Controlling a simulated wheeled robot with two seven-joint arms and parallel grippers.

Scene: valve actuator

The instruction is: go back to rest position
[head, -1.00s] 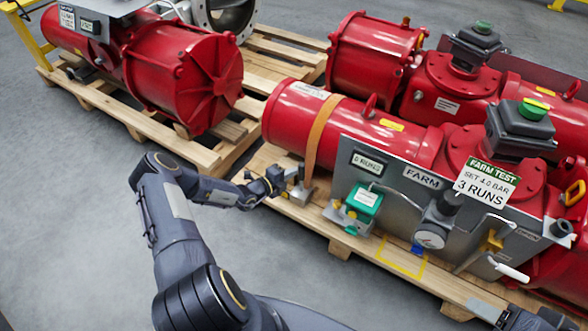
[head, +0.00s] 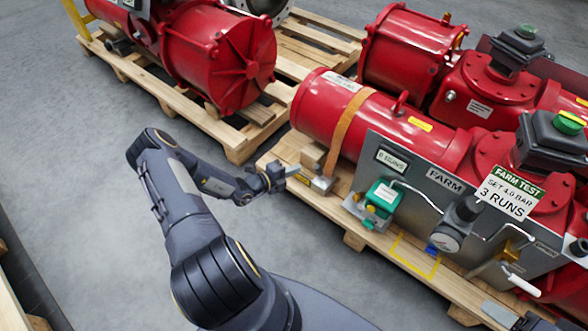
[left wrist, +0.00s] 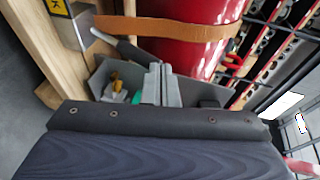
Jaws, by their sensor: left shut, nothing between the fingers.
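My left gripper (head: 291,171) is shut and empty. In the head view it is in front of the left end of the red valve actuator (head: 440,140), beside the pallet's left corner. In the left wrist view its shut fingers (left wrist: 160,84) point towards the grey panel, with the red cylinder (left wrist: 190,45) and its orange strap (left wrist: 165,28) beyond. A dark gripper part (head: 530,322) shows at the bottom right edge of the head view, probably my right one; its fingers are too cut off to judge.
Another red actuator (head: 225,60) lies on a pallet at upper left. Grey floor (head: 70,180) is clear on the left.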

